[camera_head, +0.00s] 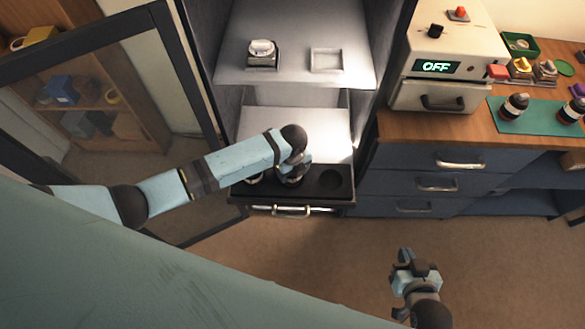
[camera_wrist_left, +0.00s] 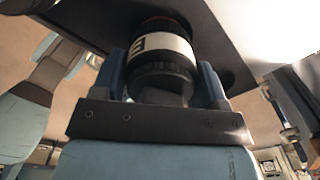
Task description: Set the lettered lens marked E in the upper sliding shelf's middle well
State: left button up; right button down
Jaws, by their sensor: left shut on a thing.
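The black sliding shelf (camera_head: 342,196) is pulled out of the open cabinet. Its right well (camera_head: 331,177) is empty, and something round sits at its left well (camera_head: 254,179). My left gripper (camera_head: 292,173) is over the middle of this shelf and hides the middle well. It is shut on the lens marked E (camera_wrist_left: 160,48), a dark cylinder with a white lettered band. In the left wrist view the lens's far end is at the dark shelf (camera_wrist_left: 105,22); I cannot tell whether it is seated. My right gripper (camera_head: 414,270) hangs empty over the floor, its jaw opening unclear.
Inside the cabinet, a white shelf (camera_head: 295,72) holds a small round item on a dark base (camera_head: 262,54) and a square tray (camera_head: 326,60). The glass door (camera_head: 100,90) stands open at left. A counter at right holds a device reading OFF (camera_head: 440,66) and lenses on a green mat (camera_head: 540,118).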

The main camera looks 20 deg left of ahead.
pick_arm(q)
jog(key=shift+f+b, duration=0.3)
jog(key=shift+f, duration=0.5)
jog(key=o, duration=1)
jog(key=shift+o, duration=0.4)
jog(key=shift+f, duration=0.1)
notch_tip(320, 180, up, 3)
jog(key=p, duration=0.2)
jog(key=shift+f+p, duration=0.2)
jog(key=shift+p, duration=0.1)
notch_tip(320, 180, up, 3)
jog(key=p, duration=0.2)
jog(key=shift+f+p, duration=0.1)
jog(key=shift+p, duration=0.2)
notch_tip(320, 180, up, 4)
jog(key=p, duration=0.3)
jog(key=shift+f+p, duration=0.1)
jog(key=shift+p, duration=0.3)
